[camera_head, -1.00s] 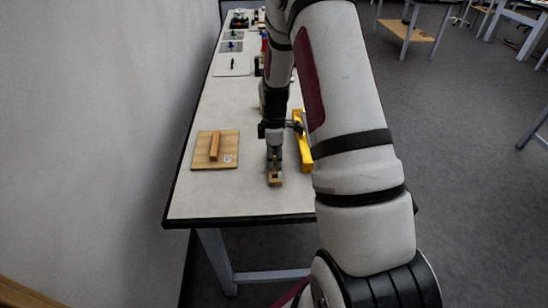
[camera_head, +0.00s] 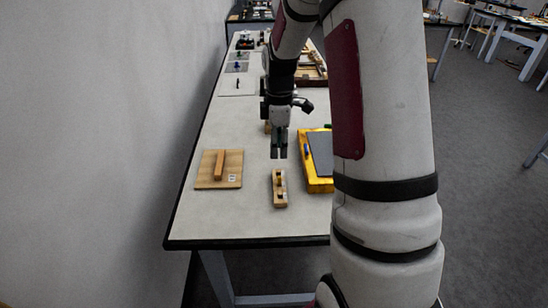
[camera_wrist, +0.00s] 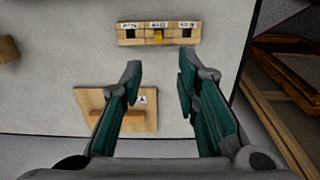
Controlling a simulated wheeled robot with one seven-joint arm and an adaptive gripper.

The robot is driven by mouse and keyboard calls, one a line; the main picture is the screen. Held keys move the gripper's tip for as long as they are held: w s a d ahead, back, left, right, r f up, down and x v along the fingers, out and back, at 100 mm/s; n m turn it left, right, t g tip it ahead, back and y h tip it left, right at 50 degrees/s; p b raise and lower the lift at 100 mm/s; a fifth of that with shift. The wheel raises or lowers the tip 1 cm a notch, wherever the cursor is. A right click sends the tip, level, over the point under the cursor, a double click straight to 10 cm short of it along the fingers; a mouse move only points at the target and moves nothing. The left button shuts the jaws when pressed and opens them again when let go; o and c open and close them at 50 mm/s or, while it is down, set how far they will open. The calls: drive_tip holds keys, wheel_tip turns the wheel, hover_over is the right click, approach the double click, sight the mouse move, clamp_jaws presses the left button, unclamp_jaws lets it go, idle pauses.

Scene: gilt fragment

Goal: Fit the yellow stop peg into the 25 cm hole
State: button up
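A small wooden block (camera_head: 280,201) with three dark holes in a row lies on the white table, and it also shows in the wrist view (camera_wrist: 136,41). Each hole has a small label above it, too blurred to read surely. The yellow stop peg (camera_wrist: 158,36) shows at the middle hole in the wrist view; how deep it sits I cannot tell. My gripper (camera_head: 279,154) is above the table, apart from the block. In the wrist view my gripper (camera_wrist: 157,75) has its fingers wide apart with nothing between them.
A square wooden board (camera_head: 207,181) with a raised bar lies left of the block. A yellow tray (camera_head: 316,187) with a dark surface lies to the right, partly behind my arm. A wooden tray (camera_head: 313,81) stands farther back. A wall runs along the left.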

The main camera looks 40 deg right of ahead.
drive_tip(key=s+a+r+m+t, duration=0.1)
drive_tip(key=s+a+r+m, duration=0.25)
drive_tip(key=a+r, duration=0.35)
drive_tip(key=s+a+r+m+t, duration=0.2)
drive_tip(key=s+a+r, duration=0.35)
drive_tip(key=r, duration=0.25)
drive_tip(key=s+a+r+m+t, duration=0.1)
drive_tip(key=s+a+r+m, duration=0.1)
drive_tip(key=s+a, duration=0.2)
drive_tip(key=s+a+r+m+t, duration=0.1)
drive_tip(key=s+a+m, duration=0.2)
drive_tip(key=s, duration=0.6)
drive_tip(key=shift+a+r, duration=0.35)
drive_tip(key=shift+d+m, duration=0.1)
drive_tip(key=shift+m, duration=0.15)
